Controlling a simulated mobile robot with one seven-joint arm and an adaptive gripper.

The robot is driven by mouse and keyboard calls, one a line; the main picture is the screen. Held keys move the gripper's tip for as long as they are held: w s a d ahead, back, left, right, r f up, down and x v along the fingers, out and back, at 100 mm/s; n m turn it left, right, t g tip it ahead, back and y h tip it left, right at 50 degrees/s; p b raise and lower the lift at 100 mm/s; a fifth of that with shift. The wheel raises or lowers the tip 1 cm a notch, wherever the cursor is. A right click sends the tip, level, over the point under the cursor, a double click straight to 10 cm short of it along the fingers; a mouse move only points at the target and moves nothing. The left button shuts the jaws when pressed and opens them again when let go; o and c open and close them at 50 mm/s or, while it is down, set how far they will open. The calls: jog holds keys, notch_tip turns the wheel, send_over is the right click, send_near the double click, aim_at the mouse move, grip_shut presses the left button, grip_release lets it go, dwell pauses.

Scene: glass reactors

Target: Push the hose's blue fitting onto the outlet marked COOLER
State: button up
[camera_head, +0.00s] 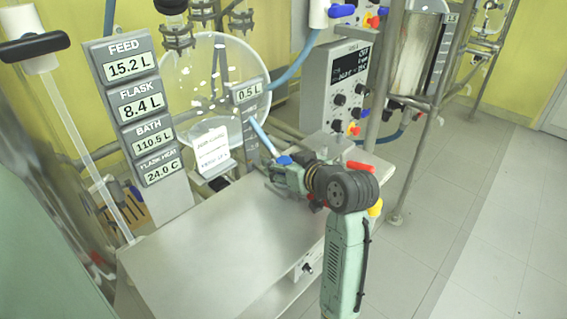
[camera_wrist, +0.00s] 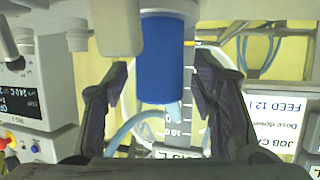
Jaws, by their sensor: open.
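The blue fitting (camera_wrist: 162,60) is a blue cylinder hanging between the two dark fingers of my gripper (camera_wrist: 162,88) in the wrist view. The fingers stand apart, with a gap on each side of it. A pale blue hose (camera_wrist: 128,130) curves below and behind it. In the head view my gripper (camera_head: 274,172) is above the right back part of the metal table, and a blue piece (camera_head: 285,160) shows beside it at the end of a light blue hose (camera_head: 262,132). I cannot read any COOLER mark, so I cannot tell which outlet bears it.
A metal table (camera_head: 215,255) lies bare in front. A display column (camera_head: 140,115) stands at left, a round glass vessel (camera_head: 205,75) behind. A control box (camera_head: 335,85) with knobs and coloured fittings stands behind my arm. A white card (camera_head: 212,150) stands near the table's back.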

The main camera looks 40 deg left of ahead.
jog(key=v, duration=1.2)
dwell(0.5)
